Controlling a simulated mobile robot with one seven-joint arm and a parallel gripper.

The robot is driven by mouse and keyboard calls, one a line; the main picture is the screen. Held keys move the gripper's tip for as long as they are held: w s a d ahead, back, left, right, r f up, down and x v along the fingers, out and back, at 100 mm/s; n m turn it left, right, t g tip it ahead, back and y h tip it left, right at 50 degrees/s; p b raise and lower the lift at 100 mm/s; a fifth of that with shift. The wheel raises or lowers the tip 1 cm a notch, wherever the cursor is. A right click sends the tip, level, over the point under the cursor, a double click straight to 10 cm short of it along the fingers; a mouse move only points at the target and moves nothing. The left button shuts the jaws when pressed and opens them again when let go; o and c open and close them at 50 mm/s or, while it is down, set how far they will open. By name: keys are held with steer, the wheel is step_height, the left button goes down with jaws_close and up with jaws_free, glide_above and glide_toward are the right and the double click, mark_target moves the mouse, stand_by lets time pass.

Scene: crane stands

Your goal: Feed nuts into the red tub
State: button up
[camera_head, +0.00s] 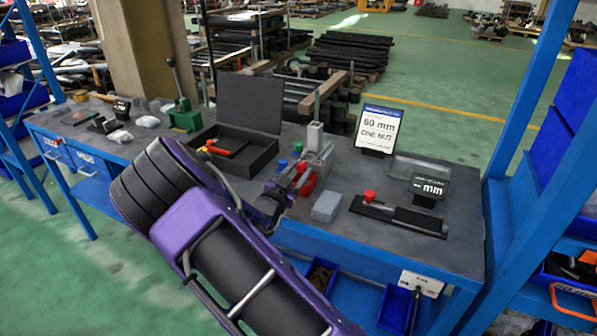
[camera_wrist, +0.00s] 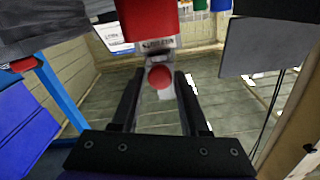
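The red tub (camera_head: 308,183) stands on the bench just beside my gripper (camera_head: 300,175), partly hidden by it. A red block at the top of the wrist view (camera_wrist: 150,20) appears to be the same tub. In the wrist view my gripper (camera_wrist: 160,75) has its two dark fingers apart. A round red knob (camera_wrist: 160,77) shows between the fingertips, in front of a grey labelled part (camera_wrist: 158,45); I cannot tell whether the fingers touch it. A grey upright post (camera_head: 315,137) stands behind the gripper. I cannot make out any nuts.
A sign (camera_head: 378,128) reads "60 mm ONE NUT". An open black case (camera_head: 250,110) and a green lever press (camera_head: 185,115) are left.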

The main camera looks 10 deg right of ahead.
jaws_close()
stand_by(1.1)
